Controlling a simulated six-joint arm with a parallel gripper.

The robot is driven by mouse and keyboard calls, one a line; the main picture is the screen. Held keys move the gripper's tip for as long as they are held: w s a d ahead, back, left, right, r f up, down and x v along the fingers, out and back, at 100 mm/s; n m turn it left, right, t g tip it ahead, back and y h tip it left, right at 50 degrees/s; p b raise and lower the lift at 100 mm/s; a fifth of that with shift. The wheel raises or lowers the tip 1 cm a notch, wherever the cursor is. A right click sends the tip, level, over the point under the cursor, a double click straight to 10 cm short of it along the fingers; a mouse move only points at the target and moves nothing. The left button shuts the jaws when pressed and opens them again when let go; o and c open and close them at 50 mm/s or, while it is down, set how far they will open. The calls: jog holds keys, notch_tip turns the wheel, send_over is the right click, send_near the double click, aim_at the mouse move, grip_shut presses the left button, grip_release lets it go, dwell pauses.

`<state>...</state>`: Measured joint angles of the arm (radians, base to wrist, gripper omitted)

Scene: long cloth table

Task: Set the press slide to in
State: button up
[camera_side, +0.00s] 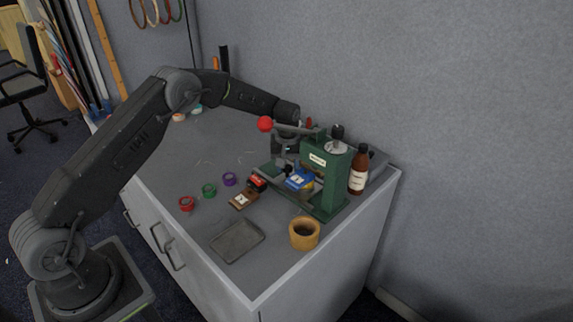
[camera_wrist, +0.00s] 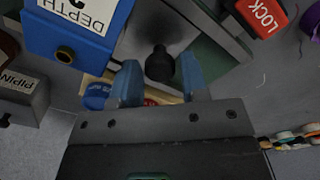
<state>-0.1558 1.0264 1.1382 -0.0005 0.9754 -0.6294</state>
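The green press (camera_side: 333,180) stands near the right end of the table. Its slide is a flat grey plate (camera_wrist: 205,22) with a dark upright knob (camera_wrist: 160,66), beside a blue block marked DEPTH (camera_wrist: 72,35). In the wrist view my gripper (camera_wrist: 160,62) has its two bluish fingers apart, one on each side of the knob. A narrow gap shows by the left finger; whether the right finger touches is unclear. How far in the slide sits cannot be told.
A red ball (camera_side: 264,124) ends the press lever near my wrist. A red LOCK block (camera_wrist: 263,14) lies close by. A brown bottle (camera_side: 358,172), tan cup (camera_side: 304,233), grey tray (camera_side: 237,250) and coloured rings (camera_side: 209,190) surround the press. The table's far left is mostly clear.

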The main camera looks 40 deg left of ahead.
jog(key=shift+o, duration=1.3)
jog(key=shift+r, duration=0.1)
notch_tip(320, 180, up, 14)
jog(key=shift+f, duration=0.2)
jog(key=s+a+f+m+t+h, duration=0.2)
jog(key=s+a+m+t+h, duration=0.15)
jog(key=m, duration=1.45)
jog(key=x, duration=1.2)
jog(key=shift+s+a+f, duration=0.15)
jog(key=shift+s+f, duration=0.05)
jog(key=shift+f, duration=0.3)
jog(key=shift+c, duration=0.3)
